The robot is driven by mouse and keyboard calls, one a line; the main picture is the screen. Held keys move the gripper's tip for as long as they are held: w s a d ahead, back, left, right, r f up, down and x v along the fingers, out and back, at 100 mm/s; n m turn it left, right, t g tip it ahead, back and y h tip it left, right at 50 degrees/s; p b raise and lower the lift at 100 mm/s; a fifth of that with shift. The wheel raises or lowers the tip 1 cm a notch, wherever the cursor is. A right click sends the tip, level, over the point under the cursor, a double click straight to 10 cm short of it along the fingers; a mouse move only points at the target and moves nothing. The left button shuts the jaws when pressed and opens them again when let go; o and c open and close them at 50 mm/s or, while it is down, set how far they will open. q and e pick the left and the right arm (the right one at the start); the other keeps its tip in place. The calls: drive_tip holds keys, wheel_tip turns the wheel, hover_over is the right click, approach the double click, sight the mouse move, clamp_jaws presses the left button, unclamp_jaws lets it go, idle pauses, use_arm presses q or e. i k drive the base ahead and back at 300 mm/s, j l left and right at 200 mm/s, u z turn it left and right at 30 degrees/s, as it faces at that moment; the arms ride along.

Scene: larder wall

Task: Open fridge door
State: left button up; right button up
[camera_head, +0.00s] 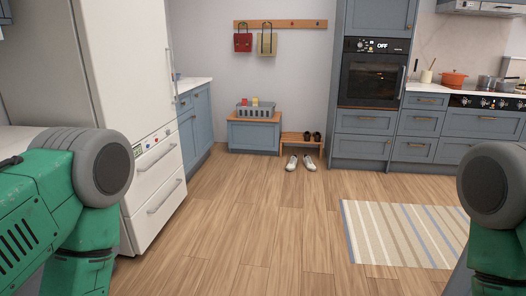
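A tall white fridge (125,70) stands at the left. Its large upper door looks closed, with a long vertical handle (170,62) along its right edge. Two drawers with horizontal handles sit below, the lower handle (164,197) near the floor. My green and grey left arm is in the left foreground, overlapping the lower part of the fridge in the picture. My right arm is at the right edge. Neither gripper's fingers are in view.
Wooden floor (235,225) is clear ahead of the fridge. A striped rug (400,233) lies at the right. White shoes (300,162) and a low bench (302,139) are at the back. Blue cabinets (194,124) stand beyond the fridge, and an oven (373,80) is at the back right.

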sight(124, 45)
drive_tip(key=i, duration=2)
